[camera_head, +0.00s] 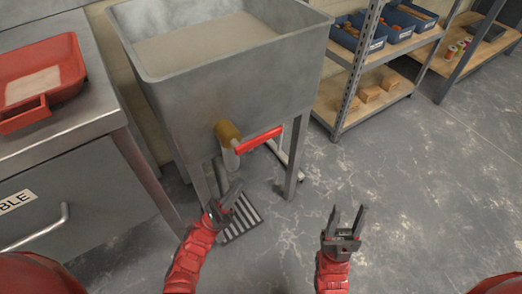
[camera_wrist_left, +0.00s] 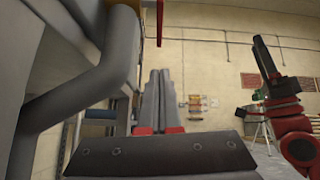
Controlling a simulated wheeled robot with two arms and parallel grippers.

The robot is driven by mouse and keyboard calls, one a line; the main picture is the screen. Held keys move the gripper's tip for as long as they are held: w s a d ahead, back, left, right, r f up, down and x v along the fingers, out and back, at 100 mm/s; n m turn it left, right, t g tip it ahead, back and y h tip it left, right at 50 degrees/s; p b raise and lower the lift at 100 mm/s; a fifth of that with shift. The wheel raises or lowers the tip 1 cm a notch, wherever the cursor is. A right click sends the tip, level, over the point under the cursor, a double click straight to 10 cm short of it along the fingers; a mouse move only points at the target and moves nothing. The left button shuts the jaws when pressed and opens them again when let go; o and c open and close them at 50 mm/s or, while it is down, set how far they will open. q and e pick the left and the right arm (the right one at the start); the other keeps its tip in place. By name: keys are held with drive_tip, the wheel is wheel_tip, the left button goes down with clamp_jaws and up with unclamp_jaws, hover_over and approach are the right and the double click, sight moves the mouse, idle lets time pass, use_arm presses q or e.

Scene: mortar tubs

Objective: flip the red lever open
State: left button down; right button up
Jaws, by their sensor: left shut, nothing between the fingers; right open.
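The red lever (camera_head: 259,139) sticks out to the right from a brass valve (camera_head: 227,131) on the front of a grey metal tub (camera_head: 225,75). A pale spout (camera_head: 231,159) hangs under the valve. My left gripper (camera_head: 238,182) is shut and empty, below the lever and apart from it. In the left wrist view its fingers (camera_wrist_left: 160,73) lie together, and a narrow red piece (camera_wrist_left: 159,22), likely the lever, shows above them. My right gripper (camera_head: 348,208) is open and empty, lower right of the lever; it also shows in the left wrist view (camera_wrist_left: 265,60).
A metal bench (camera_head: 65,145) with a red tray (camera_head: 40,108) stands at the left. The tub's legs (camera_head: 295,155) flank the valve. A striped floor grate (camera_head: 243,217) lies below. Shelving (camera_head: 350,95) with blue bins stands back right. The floor at right is clear.

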use_arm(q)
drive_tip(key=shift+w+d+f+m+g, duration=0.1)
drive_tip(key=shift+f+m+g, duration=0.1)
drive_tip(key=shift+m, duration=0.3)
drive_tip(key=shift+w+f+m+g, duration=0.1)
drive_tip(key=shift+f+m, duration=0.1)
drive_tip(key=shift+m, duration=0.3)
drive_tip(key=shift+d+r, duration=0.1)
approach(272, 137)
drive_tip(key=w+d+f, duration=0.1)
drive_tip(key=w+d, duration=0.1)
drive_tip(key=d, duration=0.1)
drive_tip(key=shift+w+d+r, duration=0.1)
drive_tip(key=shift+w+r, duration=0.1)
drive_tip(key=shift+r, duration=0.9)
drive_tip(key=shift+w+d+r, duration=0.1)
drive_tip(key=shift+w+r, duration=0.15)
drive_tip(key=shift+r, duration=0.8)
